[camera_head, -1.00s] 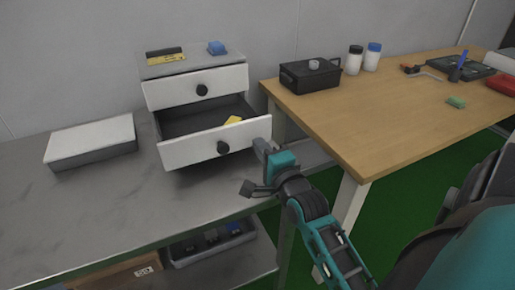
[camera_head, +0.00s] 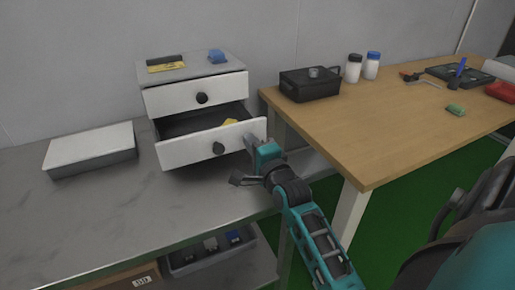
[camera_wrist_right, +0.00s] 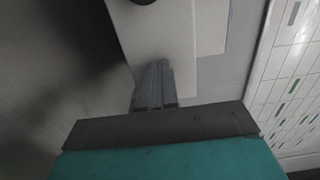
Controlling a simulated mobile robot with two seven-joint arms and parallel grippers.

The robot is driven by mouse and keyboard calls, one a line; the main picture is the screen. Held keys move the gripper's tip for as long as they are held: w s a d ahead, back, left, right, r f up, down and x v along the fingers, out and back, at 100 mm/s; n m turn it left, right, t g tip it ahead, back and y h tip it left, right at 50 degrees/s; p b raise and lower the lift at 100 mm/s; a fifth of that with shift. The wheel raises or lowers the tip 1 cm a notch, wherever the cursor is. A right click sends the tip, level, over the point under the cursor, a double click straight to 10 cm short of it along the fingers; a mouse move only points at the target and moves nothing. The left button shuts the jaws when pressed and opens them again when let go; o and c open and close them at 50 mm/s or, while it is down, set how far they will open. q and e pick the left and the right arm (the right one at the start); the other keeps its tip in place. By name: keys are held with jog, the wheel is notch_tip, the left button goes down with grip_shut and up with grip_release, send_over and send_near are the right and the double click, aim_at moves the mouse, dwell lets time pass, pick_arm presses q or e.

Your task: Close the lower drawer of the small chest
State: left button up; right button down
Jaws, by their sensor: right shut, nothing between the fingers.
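The small chest (camera_head: 196,69) stands on the grey metal bench against the wall. The upper drawer (camera_head: 175,97) is shut. My right gripper (camera_head: 250,143) is at the right end of the lower drawer's front, shut and empty. In the right wrist view its fingertips (camera_wrist_right: 155,80) lie against or very near the white drawer front (camera_wrist_right: 170,35); contact is hard to tell. My left gripper is not in view.
A white-topped box (camera_head: 90,148) lies on the bench left of the chest. A wooden table (camera_head: 370,130) stands close on the right, bearing a black box (camera_head: 309,85) and bottles. A grey bin (camera_head: 205,255) sits on the shelf below. The bench front is clear.

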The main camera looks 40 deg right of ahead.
aim_at(235, 120)
jog(key=x, duration=1.1)
jog(key=shift+w+d+b, duration=0.15)
jog(key=shift+w+b, duration=0.1)
jog(key=shift+b, duration=0.1)
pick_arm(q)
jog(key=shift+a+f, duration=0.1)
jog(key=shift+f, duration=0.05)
pick_arm(e)
jog(key=shift+w+r, duration=0.1)
jog(key=shift+r, duration=0.15)
jog(key=shift+d+r, duration=0.1)
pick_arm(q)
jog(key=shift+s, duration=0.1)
